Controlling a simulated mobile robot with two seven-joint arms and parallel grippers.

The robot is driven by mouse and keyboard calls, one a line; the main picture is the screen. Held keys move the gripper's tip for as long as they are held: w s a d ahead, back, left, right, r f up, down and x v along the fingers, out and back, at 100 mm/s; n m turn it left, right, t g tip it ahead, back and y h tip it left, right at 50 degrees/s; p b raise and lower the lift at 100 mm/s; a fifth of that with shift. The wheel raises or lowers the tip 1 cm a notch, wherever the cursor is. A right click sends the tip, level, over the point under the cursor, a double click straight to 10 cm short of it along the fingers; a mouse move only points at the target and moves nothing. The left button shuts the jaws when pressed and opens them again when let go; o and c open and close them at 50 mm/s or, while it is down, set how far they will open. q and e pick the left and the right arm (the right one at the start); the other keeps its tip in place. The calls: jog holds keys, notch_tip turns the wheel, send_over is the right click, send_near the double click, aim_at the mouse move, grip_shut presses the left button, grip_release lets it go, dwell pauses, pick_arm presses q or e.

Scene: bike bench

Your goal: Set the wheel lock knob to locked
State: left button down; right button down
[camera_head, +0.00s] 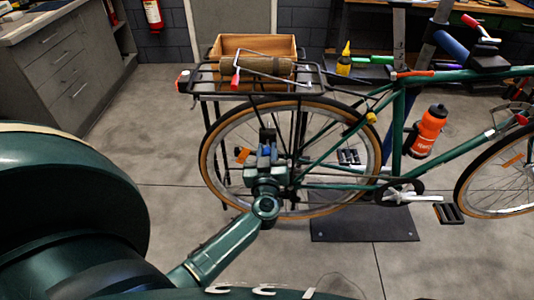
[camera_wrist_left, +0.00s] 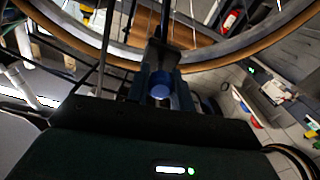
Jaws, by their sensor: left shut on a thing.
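A small blue knob (camera_wrist_left: 161,90), round at its end, sits between my left fingers in the left wrist view, close to the rear wheel. My left gripper (camera_head: 266,156) is at the hub area of the rear wheel (camera_head: 204,151) and is shut on this knob. In the head view the gripper covers most of the knob and the hub. I cannot tell from these frames whether the knob is turned to locked. My right gripper is in neither view.
The green bicycle (camera_head: 446,155) stands upright over a dark floor plate (camera_head: 365,228). Spokes and frame tubes surround my gripper closely. Grey drawers (camera_head: 65,70) stand at the left. Floor between is clear.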

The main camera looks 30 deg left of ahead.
pick_arm(q)
jog(key=shift+w, duration=0.1)
jog(key=c, duration=1.2)
grip_release()
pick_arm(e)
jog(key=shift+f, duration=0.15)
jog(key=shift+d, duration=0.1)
